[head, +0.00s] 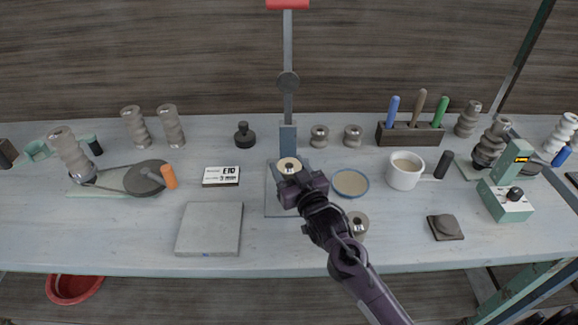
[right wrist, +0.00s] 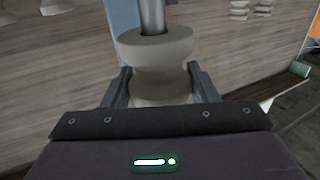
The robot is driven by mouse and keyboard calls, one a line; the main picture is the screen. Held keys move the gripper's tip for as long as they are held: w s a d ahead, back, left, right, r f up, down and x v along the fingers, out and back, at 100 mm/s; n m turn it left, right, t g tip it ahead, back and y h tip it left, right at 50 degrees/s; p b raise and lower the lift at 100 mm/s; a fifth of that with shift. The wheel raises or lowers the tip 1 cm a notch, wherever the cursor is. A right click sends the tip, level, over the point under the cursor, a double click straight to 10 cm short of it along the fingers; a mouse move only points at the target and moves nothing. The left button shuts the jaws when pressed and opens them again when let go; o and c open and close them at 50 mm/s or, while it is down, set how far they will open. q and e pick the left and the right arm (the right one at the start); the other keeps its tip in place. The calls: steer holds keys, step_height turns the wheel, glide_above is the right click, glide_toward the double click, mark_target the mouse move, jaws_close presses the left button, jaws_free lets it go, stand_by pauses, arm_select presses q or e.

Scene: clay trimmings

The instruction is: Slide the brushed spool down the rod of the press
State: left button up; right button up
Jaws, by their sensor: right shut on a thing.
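My right gripper (head: 301,187) is over the press base plate (head: 273,207), in front of the blue-grey press column (head: 288,136). It is shut on the brushed spool (head: 289,164), whose pale round top shows in the head view. In the right wrist view the grey-beige spool (right wrist: 156,52) is upright, its narrow waist between the two fingers. A metal rod (right wrist: 152,15) rises from the spool's top and seems to pass into its hole. The spool's lower end is hidden by my gripper. My left gripper is not in view.
A blue-rimmed dish (head: 350,184) and white mug (head: 404,171) lie right. A grey slab (head: 210,229) lies front left.

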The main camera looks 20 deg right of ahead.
steer(key=shift+f+b, duration=0.55)
steer(key=shift+f, duration=0.35)
steer(key=shift+r, duration=0.1)
steer(key=o, duration=1.2)
